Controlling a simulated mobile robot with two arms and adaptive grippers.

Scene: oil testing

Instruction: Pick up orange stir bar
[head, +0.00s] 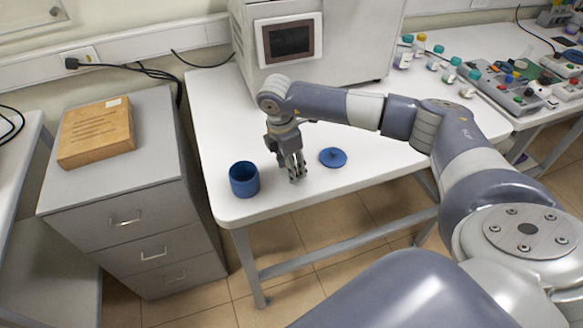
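I cannot make out an orange stir bar in the head view. A blue cup (244,179) stands open near the front left of the white table (222,122). A flat round blue lid (333,157) with a small knob lies to its right. My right gripper (296,175) points down between the cup and the lid, close to the table top and apart from both. Its fingers look close together, but I cannot see whether they hold anything. The inside of the cup is mostly in shadow. My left gripper is not in view.
A white instrument with a dark screen (290,40) stands behind my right arm. Several capped bottles (451,70) and control boxes (506,90) are at the right. A grey drawer cabinet (133,234) with a wooden box (96,132) is at the left.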

